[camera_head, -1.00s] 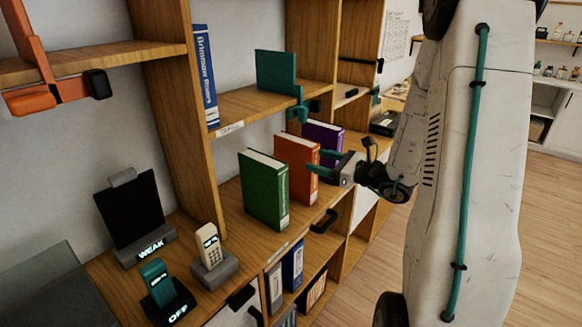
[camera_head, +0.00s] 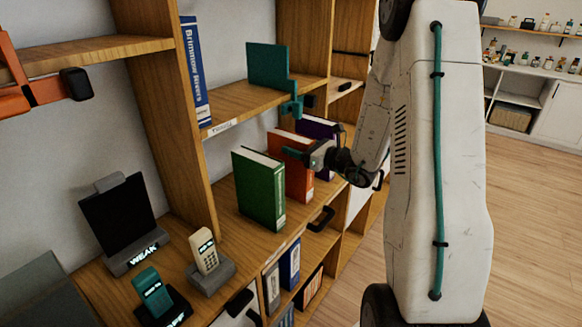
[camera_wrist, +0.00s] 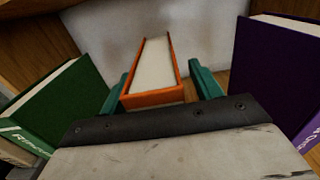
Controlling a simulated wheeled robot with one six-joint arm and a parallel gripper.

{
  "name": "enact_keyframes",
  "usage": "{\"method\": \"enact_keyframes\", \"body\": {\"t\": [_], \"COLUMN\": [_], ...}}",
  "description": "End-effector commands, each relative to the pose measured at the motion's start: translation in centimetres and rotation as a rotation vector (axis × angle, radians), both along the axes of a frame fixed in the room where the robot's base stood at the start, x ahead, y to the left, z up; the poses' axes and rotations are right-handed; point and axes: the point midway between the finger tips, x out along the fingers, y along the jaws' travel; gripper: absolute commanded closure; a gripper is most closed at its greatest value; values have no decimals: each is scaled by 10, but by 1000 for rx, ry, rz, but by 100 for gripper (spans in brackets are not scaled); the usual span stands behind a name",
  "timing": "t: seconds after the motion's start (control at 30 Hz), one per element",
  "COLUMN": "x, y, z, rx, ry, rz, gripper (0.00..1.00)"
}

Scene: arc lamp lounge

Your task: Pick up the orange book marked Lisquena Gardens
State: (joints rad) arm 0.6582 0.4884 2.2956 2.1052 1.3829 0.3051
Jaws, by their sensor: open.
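The orange book (camera_head: 292,178) stands upright on the wooden shelf, between a green book (camera_head: 260,190) and a purple book (camera_head: 318,128). Its title cannot be read here. My gripper (camera_head: 292,153) is at the upper front of the orange book, partly hiding it. In the wrist view the orange book (camera_wrist: 153,97) lies between the two teal fingers of my gripper (camera_wrist: 160,85), one on each side. The fingers are spread, with a narrow gap visible beside the book. The green book (camera_wrist: 55,105) is at left and the purple book (camera_wrist: 275,75) at right.
A teal bookend (camera_head: 268,68) stands on the shelf above, close over my gripper. A blue book (camera_head: 195,75) stands at that shelf's left end. A phone (camera_head: 206,250) and a dark tablet stand (camera_head: 120,215) occupy the lower left. Floor at right is clear.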

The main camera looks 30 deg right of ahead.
Motion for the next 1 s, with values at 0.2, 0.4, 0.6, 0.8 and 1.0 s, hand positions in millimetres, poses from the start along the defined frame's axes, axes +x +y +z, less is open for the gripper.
{"method": "enact_keyframes", "body": {"t": [0.2,0.4,0.6,0.8,1.0], "x": [4,4,4,4,4], "y": [2,1,1,1,1], "z": [0,0,1,1,8], "rx": [1,1,1,1,0], "ry": [0,0,-2,-2,-3], "rz": [-1,-1,-1,-1,-1], "gripper": [36,75,100,100,100]}}
